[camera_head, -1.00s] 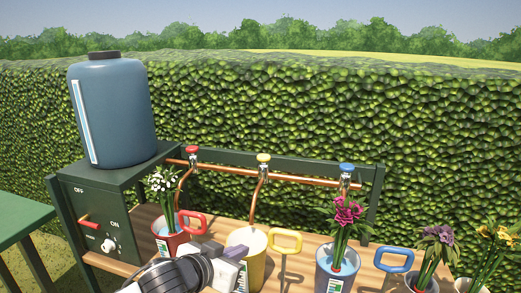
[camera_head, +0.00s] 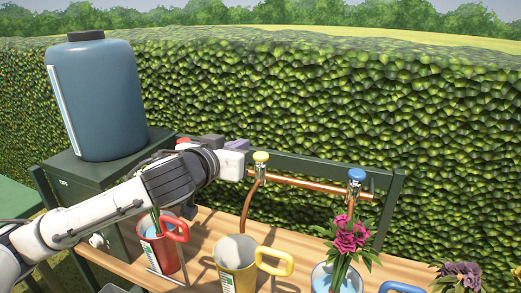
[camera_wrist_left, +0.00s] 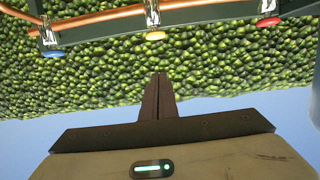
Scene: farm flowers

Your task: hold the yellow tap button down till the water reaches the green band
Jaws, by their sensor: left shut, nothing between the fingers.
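The yellow tap button (camera_head: 261,157) sits on top of the middle tap, on a copper pipe; it also shows in the left wrist view (camera_wrist_left: 155,36). The yellow mug (camera_head: 250,277) stands on the wooden bench below that tap's spout pipe. A pale level strip with some green (camera_head: 227,284) is on its front; I cannot make out a water level in it. My left gripper (camera_head: 237,147) is just left of the yellow button, apart from it. In the wrist view its fingers (camera_wrist_left: 159,88) are shut and empty. My right gripper is out of view.
A red mug (camera_head: 154,254) with a flower stands left, partly behind my arm. A blue button (camera_head: 356,174) is right, above a mug of purple flowers (camera_head: 348,238). The red button (camera_wrist_left: 268,22) shows in the wrist view. A blue tank (camera_head: 97,100) stands back left.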

